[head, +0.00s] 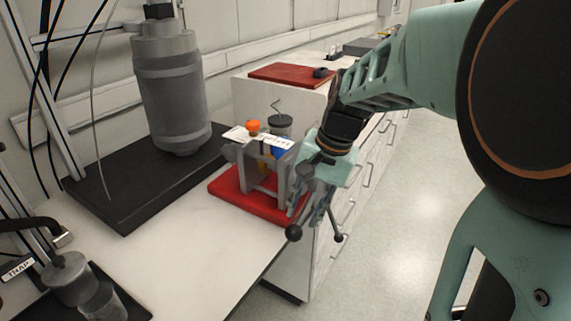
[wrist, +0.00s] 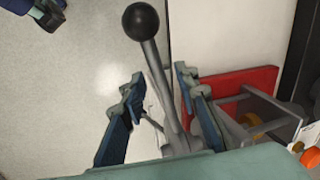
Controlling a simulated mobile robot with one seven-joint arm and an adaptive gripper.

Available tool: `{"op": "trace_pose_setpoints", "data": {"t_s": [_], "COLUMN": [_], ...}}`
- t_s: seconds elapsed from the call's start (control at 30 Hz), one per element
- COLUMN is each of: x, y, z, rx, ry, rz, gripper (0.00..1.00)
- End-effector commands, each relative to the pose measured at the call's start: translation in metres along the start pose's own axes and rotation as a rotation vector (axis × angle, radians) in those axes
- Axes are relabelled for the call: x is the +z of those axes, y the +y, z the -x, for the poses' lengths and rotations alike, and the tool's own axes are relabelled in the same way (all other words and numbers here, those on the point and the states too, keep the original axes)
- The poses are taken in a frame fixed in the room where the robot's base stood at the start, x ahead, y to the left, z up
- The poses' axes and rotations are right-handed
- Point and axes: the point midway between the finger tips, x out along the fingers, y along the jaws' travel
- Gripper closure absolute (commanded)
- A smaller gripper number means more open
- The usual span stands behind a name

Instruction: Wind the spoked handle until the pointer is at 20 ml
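The spoked handle (wrist: 162,85) has grey spokes with black ball ends. In the head view, two black balls (head: 293,233) show below my gripper (head: 311,206), at the near right side of a grey frame (head: 247,176) on a red base. In the wrist view, my gripper (wrist: 160,79) is open, with one spoke running between its fingers. The spoke lies closer to the right finger, and a gap shows on the left. I cannot tell whether either finger touches it. The handle's hub is mostly hidden. White labels (head: 277,141) sit on the frame; the pointer and scale cannot be read.
The red base (head: 228,190) stands near the white bench's right edge. A large grey cylinder (head: 170,90) on a black plate (head: 130,205) stands left of it. A red mat (head: 285,73) lies on the farther bench. Clear floor (head: 400,230) is on the right.

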Motion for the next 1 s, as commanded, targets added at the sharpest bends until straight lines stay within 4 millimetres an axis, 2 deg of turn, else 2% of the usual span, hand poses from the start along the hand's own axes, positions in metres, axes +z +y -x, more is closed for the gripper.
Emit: {"op": "trace_pose_setpoints", "data": {"t_s": [0.1, 0.2, 0.5, 0.77, 1.0], "x": [0.000, 0.000, 0.000, 0.000, 0.000], "y": [0.000, 0.000, 0.000, 0.000, 0.000], "z": [-0.014, -0.019, -0.021, -0.021, -0.021], "rx": [0.001, 0.000, -0.001, 0.000, -0.001], "ry": [-0.002, -0.001, 0.000, 0.000, 0.000], "rz": [0.000, 0.000, 0.000, 0.000, 0.000], "gripper": [0.71, 0.71, 0.71, 1.00, 1.00]}}
